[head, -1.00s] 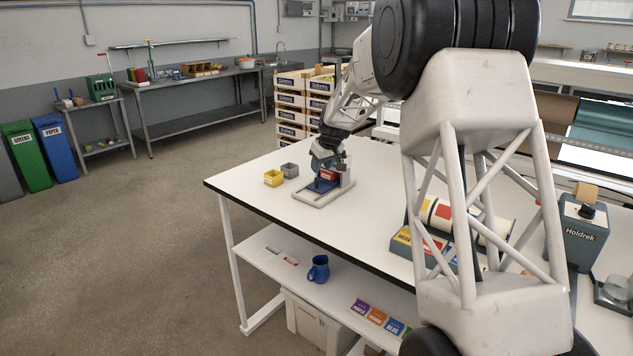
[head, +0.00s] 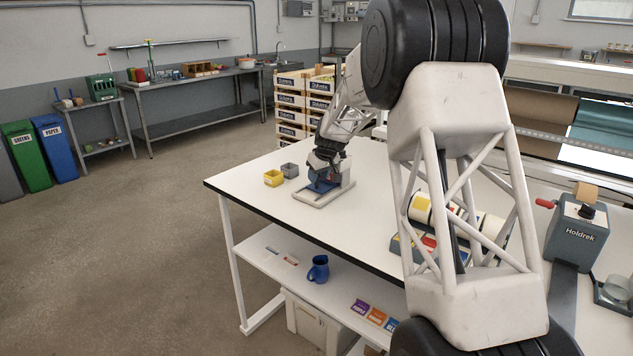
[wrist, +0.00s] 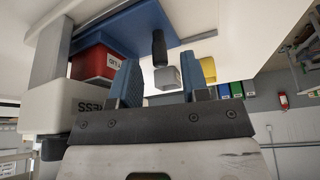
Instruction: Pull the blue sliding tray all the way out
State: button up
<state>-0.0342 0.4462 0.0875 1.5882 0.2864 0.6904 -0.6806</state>
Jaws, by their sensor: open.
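The blue sliding tray (head: 318,187) is in the white press fixture (head: 333,192) on the table, partly hidden by my gripper in the head view. The wrist view shows the tray's blue underside or face (wrist: 120,36) tilted, with a black handle (wrist: 158,42) sticking out from it. The handle appears near the fingertips; contact is not visible.
A yellow bin (head: 273,178) and a grey bin (head: 290,170) stand left of the fixture. The table's front-left corner is clear. A roll on a stand (head: 450,222) and a grey Holdrek device (head: 575,232) are to the right.

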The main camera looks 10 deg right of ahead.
jog(key=shift+x, duration=1.55)
grip_shut()
